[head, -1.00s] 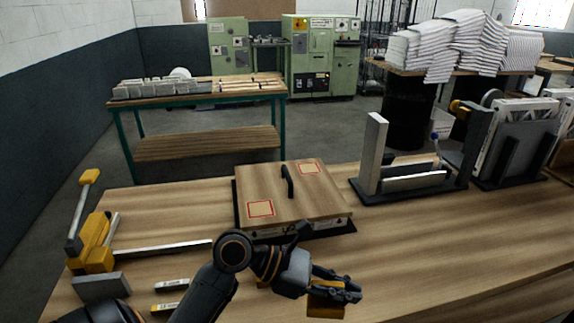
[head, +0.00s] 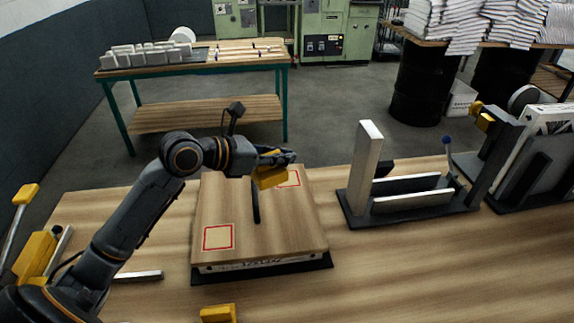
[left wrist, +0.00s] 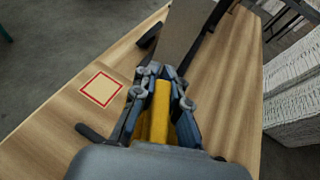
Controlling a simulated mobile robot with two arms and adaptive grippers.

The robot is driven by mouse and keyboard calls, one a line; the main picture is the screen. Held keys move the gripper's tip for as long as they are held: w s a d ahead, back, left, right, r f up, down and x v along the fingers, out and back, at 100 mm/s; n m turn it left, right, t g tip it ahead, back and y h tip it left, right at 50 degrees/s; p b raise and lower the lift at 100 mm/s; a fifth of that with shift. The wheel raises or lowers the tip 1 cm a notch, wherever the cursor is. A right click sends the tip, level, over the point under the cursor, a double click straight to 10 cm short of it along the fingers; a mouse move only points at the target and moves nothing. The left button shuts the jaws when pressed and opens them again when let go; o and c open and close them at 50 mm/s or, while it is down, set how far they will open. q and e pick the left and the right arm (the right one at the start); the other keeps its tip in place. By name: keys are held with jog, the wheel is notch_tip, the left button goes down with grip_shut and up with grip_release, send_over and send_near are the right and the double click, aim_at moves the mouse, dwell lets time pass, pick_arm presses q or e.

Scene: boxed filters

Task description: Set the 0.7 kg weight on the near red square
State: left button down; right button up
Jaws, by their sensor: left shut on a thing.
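My left gripper (head: 282,158) is shut on a yellow weight (head: 270,177) and holds it above the far right part of a wooden lid. No mass marking on it is readable. The weight also shows between the fingers in the left wrist view (left wrist: 159,112). The near red square (head: 218,237) is an empty red outline at the lid's front left. The far red square (head: 292,178) is partly hidden behind the gripper and weight. A red square (left wrist: 101,89) shows bare in the left wrist view. My right gripper is out of view.
The lid (head: 270,235) has an upright black handle (head: 256,203) between the squares. Another yellow block (head: 217,313) lies at the front edge of the view. A metal-and-black fixture (head: 410,203) stands to the right, and a yellow clamp (head: 38,250) at the left.

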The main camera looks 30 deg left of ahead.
pick_arm(q)
jog(key=w+a+f, duration=0.1)
jog(key=w+f, duration=0.1)
jog(key=w, duration=0.2)
jog(key=w+a+f+p, duration=0.1)
jog(key=w+f, duration=0.2)
jog(key=w, duration=0.2)
jog(key=w+f, duration=0.3)
jog(key=w, duration=0.1)
jog(key=shift+w+a+p, duration=0.15)
jog(key=shift+a+p, duration=0.15)
jog(key=shift+a, duration=0.1)
jog(key=shift+w+f, duration=0.3)
jog(key=shift+f, duration=0.1)
notch_tip(320, 180, down, 3)
jog(key=shift+w+a+r+p, duration=0.1)
jog(key=shift+w+p, duration=0.05)
jog(key=shift+p, duration=0.15)
jog(key=shift+f, duration=0.3)
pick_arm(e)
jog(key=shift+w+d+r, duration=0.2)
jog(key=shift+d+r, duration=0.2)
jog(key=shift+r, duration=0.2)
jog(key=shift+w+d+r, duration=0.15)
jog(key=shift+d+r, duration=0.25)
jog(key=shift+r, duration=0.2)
